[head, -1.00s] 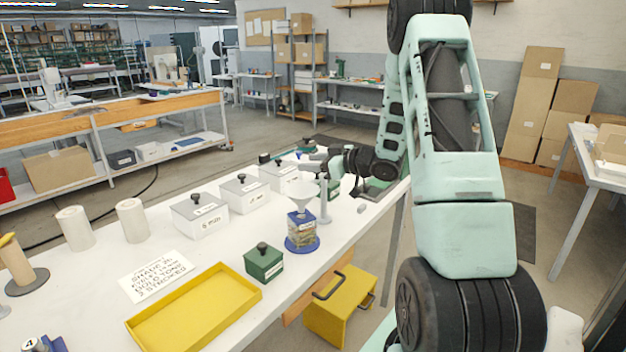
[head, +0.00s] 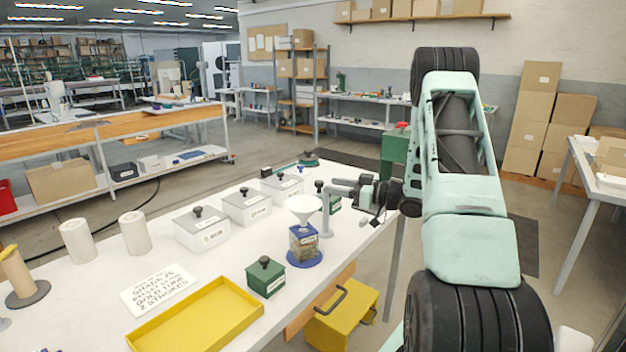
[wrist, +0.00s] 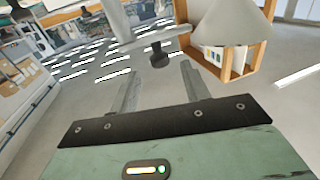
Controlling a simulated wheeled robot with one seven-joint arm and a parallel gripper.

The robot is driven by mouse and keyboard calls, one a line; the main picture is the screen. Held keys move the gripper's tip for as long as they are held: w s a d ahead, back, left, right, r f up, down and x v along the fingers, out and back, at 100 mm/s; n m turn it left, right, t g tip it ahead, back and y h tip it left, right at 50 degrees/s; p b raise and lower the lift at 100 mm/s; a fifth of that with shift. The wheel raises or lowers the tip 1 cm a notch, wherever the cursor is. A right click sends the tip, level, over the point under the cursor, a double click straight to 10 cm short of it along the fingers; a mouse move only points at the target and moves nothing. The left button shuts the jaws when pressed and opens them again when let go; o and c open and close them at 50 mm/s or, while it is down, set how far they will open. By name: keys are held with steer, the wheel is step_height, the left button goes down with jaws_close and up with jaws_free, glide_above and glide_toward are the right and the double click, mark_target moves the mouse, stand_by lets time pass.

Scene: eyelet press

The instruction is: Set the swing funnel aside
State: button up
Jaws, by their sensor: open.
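The swing funnel (head: 304,205) is a white cone above a jar (head: 303,243) with a blue base. A grey post (head: 326,218) stands beside it, and a black knob (head: 319,186) shows near its top. The wrist view looks upside down; it shows the white cone (wrist: 228,22) at upper right, the grey swing arm (wrist: 150,39) and the black knob (wrist: 158,56). My gripper (head: 338,187) is beside the knob, on its right in the head view. In the wrist view its two fingers (wrist: 158,68) are apart and empty, pointing toward the knob; I cannot tell whether they touch it.
A green lidded box (head: 265,279) and a yellow tray (head: 195,315) lie in front of the jar. Several white lidded boxes (head: 202,232) stand behind to the left. A printed sheet (head: 158,288) lies on the white table. A yellow drawer box (head: 342,315) is below the edge.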

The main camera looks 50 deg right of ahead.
steer(key=p+x, duration=0.1)
steer(key=x, duration=0.6)
steer(key=shift+w, duration=0.3)
steer(key=shift+a, duration=0.1)
jaws_close()
